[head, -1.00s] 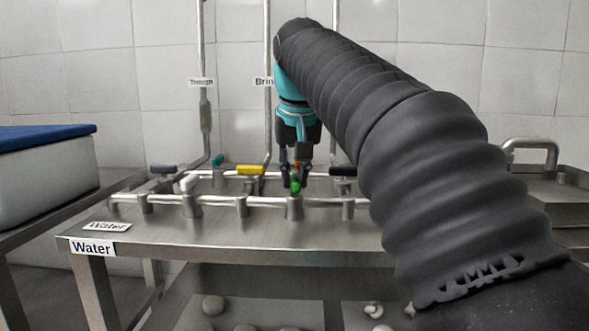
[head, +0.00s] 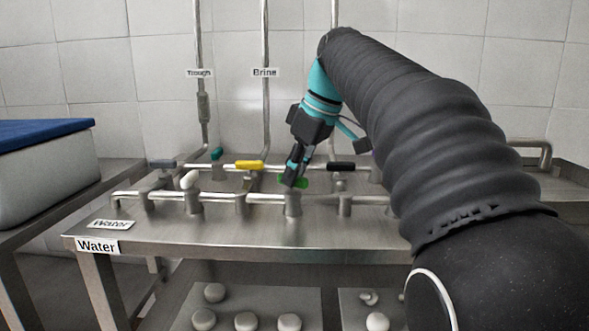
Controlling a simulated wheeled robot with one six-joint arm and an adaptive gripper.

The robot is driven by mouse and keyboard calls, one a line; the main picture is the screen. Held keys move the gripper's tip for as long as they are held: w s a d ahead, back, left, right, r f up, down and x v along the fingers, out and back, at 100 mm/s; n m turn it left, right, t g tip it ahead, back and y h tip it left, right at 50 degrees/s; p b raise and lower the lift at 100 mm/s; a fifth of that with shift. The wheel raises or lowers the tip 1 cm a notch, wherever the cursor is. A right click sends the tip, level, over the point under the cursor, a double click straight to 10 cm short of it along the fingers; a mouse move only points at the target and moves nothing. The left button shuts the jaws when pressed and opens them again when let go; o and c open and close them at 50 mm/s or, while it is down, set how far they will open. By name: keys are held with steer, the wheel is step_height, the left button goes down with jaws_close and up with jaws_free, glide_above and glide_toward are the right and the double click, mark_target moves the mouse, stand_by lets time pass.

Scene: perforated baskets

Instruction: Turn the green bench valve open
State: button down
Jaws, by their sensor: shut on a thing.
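The green bench valve (head: 302,182) sits on the front pipe run of the steel bench. Its handle shows as small green parts on both sides of my fingers and looks to lie crosswise, roughly along the pipe. My gripper (head: 291,177) comes down from the upper right, tilted, and is shut on the green handle. The fingers hide the middle of the handle. The valve body (head: 293,205) stands just below the fingertips.
On the pipes nearby are a white handle (head: 190,179), a yellow handle (head: 249,165), a black handle (head: 341,166), a teal handle (head: 217,154) and a grey handle (head: 163,164). Vertical pipes rise behind, labelled Trough (head: 199,73) and Brine (head: 264,72).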

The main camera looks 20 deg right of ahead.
steer(key=n+g, duration=0.1)
steer(key=n, duration=0.1)
steer(key=n+y, duration=0.1)
steer(key=n, duration=0.2)
steer(key=shift+w+g, duration=0.1)
steer(key=shift+g, duration=0.3)
stand_by(0.4)
steer(key=c, duration=1.1)
jaws_free()
steer(key=shift+r, duration=0.1)
steer(key=shift+d+r, duration=0.15)
steer(key=shift+r, duration=0.15)
steer(key=shift+v, duration=1.1)
steer(key=s+d, duration=0.1)
steer(key=d, duration=0.2)
steer(key=s+d, duration=0.1)
steer(key=d, duration=0.3)
steer(key=s+d, duration=0.1)
steer(key=d, duration=0.3)
steer(key=shift+s+d, duration=0.25)
steer(key=shift+s, duration=0.05)
